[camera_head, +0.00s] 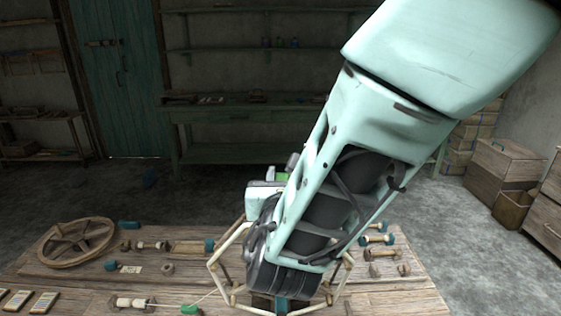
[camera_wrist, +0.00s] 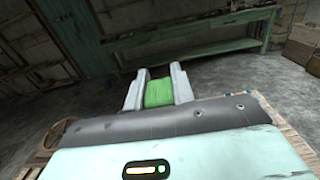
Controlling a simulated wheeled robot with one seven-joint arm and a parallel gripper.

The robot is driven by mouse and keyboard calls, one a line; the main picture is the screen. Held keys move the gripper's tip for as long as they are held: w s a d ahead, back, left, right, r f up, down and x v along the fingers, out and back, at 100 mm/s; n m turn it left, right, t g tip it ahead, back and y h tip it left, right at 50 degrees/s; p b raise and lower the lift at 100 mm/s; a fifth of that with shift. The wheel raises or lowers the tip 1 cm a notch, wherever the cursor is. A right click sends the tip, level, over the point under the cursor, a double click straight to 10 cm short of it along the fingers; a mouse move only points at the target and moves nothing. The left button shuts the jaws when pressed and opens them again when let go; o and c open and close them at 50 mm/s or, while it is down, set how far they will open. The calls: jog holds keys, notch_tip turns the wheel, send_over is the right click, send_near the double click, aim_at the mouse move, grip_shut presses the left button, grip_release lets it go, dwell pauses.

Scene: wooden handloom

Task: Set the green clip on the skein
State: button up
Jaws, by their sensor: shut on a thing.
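My gripper (camera_head: 282,172) is shut on the green clip (camera_wrist: 158,93), which sits between its two grey fingers in the wrist view. A small green part of the clip (camera_head: 281,177) also shows in the head view, beyond my arm. The gripper is raised above the far side of the table, apart from its top. No skein is clearly visible. A light wooden frame (camera_head: 216,264) stands on the table, mostly hidden behind my arm, and I cannot tell what it carries.
The wooden table (camera_head: 85,284) holds a spoked wheel (camera_head: 75,242), several spools (camera_head: 152,245) and a green piece (camera_head: 190,309) at the front edge. More spools (camera_head: 381,254) lie at right.

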jog(key=shift+w+f+b, duration=0.2)
jog(key=shift+f+b, duration=0.9)
jog(key=shift+f, duration=0.3)
jog(key=shift+w+f+b, duration=0.2)
jog(key=shift+f+b, duration=0.9)
jog(key=shift+f, duration=0.25)
jog(key=shift+s+f+b, duration=0.1)
jog(key=shift+f+b, duration=0.1)
jog(key=shift+b, duration=0.15)
jog(key=shift+f+b, duration=0.95)
jog(key=shift+f, duration=0.1)
jog(key=o, duration=1.3)
jog(key=shift+o, duration=0.2)
